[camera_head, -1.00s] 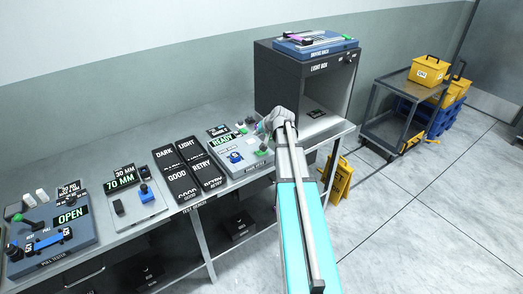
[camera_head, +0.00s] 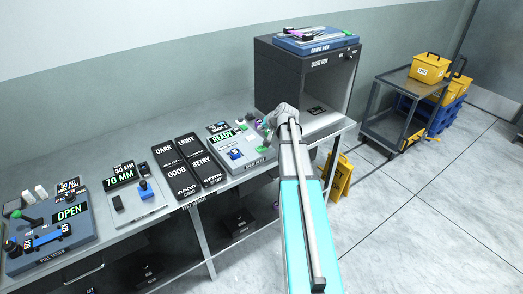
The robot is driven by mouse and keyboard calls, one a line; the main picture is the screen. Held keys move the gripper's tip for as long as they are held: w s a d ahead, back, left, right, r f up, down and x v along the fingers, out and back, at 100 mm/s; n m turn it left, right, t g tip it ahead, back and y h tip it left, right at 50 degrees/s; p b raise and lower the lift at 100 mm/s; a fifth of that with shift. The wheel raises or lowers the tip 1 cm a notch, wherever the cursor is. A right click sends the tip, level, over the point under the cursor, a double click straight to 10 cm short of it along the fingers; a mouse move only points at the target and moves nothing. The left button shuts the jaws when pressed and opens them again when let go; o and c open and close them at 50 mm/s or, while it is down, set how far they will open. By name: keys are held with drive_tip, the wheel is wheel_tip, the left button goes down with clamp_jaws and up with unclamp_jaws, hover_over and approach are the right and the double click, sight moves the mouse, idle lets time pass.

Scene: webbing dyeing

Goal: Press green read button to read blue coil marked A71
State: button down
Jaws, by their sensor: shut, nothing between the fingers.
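The blue coil (camera_head: 235,154) rests on the pale front face of the instrument whose display reads READY (camera_head: 222,137). Its A71 mark is too small to read. A green button or knob (camera_head: 268,139) shows at the instrument's right end, and another green piece (camera_head: 243,128) sits behind it; I cannot tell which is the read button. My gripper (camera_head: 269,123) is over the instrument's right end, close to the green parts. It is shut and holds nothing. Its fingertips are small and partly hidden by my arm, so contact is unclear.
The light box (camera_head: 312,69) stands just behind and right of my gripper. Dark label trays (camera_head: 184,164), a 70 MM gauge (camera_head: 137,205) and a pull tester (camera_head: 50,236) line the bench to the left.

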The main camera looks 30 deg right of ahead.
sight(259, 146)
drive_tip(key=shift+f+b, duration=3.55)
drive_tip(key=shift+f, duration=0.25)
drive_tip(key=shift+f, duration=0.15)
drive_tip(key=shift+f+b, duration=0.3)
drive_tip(key=shift+b, duration=0.15)
drive_tip(key=shift+f+b, duration=0.4)
drive_tip(key=shift+b, duration=0.05)
drive_tip(key=shift+r, duration=0.1)
drive_tip(key=shift+r+p, duration=0.8)
drive_tip(key=shift+p, duration=0.15)
drive_tip(key=shift+r, duration=0.1)
drive_tip(key=shift+r+p, duration=2.4)
drive_tip(key=shift+p, duration=0.1)
